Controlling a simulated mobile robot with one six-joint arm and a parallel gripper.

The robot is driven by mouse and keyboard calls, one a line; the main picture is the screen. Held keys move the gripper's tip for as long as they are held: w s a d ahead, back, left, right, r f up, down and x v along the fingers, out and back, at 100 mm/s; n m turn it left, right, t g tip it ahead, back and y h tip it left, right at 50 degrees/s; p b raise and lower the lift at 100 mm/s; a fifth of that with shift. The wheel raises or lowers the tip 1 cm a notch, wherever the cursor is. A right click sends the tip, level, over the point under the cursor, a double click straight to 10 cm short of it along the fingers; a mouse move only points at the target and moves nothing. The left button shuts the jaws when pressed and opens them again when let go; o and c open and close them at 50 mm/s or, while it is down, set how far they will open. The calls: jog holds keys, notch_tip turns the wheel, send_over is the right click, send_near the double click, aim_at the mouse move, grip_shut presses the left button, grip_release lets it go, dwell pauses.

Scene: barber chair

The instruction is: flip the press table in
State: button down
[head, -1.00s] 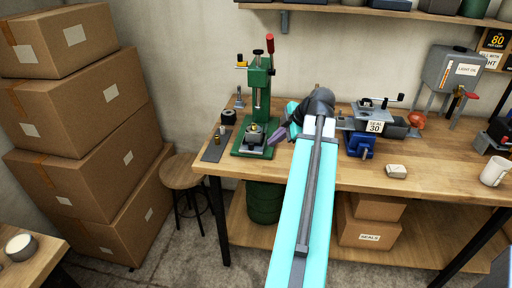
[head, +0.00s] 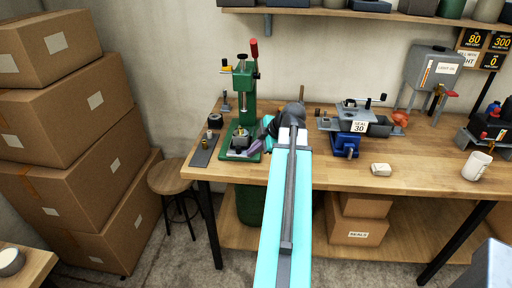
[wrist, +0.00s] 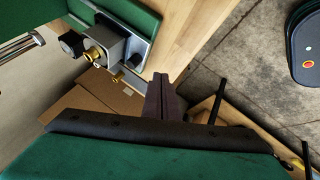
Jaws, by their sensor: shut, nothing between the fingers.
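The green press (head: 246,95) stands upright at the left end of the workbench, with a red-tipped lever at its top. Its table, a small grey block with a brass knob (head: 240,142), sits low at the front of the press base. In the wrist view the grey press table (wrist: 112,45) is at upper left, with a dark knob and brass fittings. My gripper (head: 254,149) is shut and empty, close to the right of the press table. In the wrist view the shut fingers (wrist: 161,80) point up, just right of the table's edge. I cannot tell whether they touch it.
A blue vise-like fixture with a "SEAL 30" label (head: 347,138) stands to the right on the bench (head: 420,168). Stacked boxes (head: 75,110) and a stool (head: 172,178) stand left.

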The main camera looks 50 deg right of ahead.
aim_at(248, 133)
jog(key=p+x, duration=0.1)
jog(key=x, duration=0.3)
jog(key=shift+w+d+f+p, duration=0.1)
jog(key=shift+w+d+p, duration=0.4)
jog(key=shift+w, duration=0.35)
jog(key=shift+w+d+f+p, duration=0.1)
jog(key=shift+w+d+p, duration=0.4)
jog(key=shift+w, duration=0.4)
jog(key=shift+d, duration=0.1)
jog(key=shift+w+d+b, duration=0.5)
jog(key=shift+d+b, duration=0.15)
jog(key=shift+d, duration=0.15)
jog(key=shift+w+d+b, duration=0.5)
jog(key=shift+d+b, duration=0.1)
jog(key=shift+d, duration=0.2)
jog(key=shift+w+d+b, duration=0.55)
jog(key=shift+w+d, duration=0.05)
jog(key=shift+d, duration=0.35)
jog(key=shift+w+d+b, duration=0.6)
jog(key=shift+d, duration=0.35)
jog(key=shift+w+d+b, duration=0.55)
jog(key=shift+w+d, duration=0.05)
jog(key=shift+d, duration=0.4)
jog(key=shift+r, duration=0.1)
jog(key=shift+s, duration=0.1)
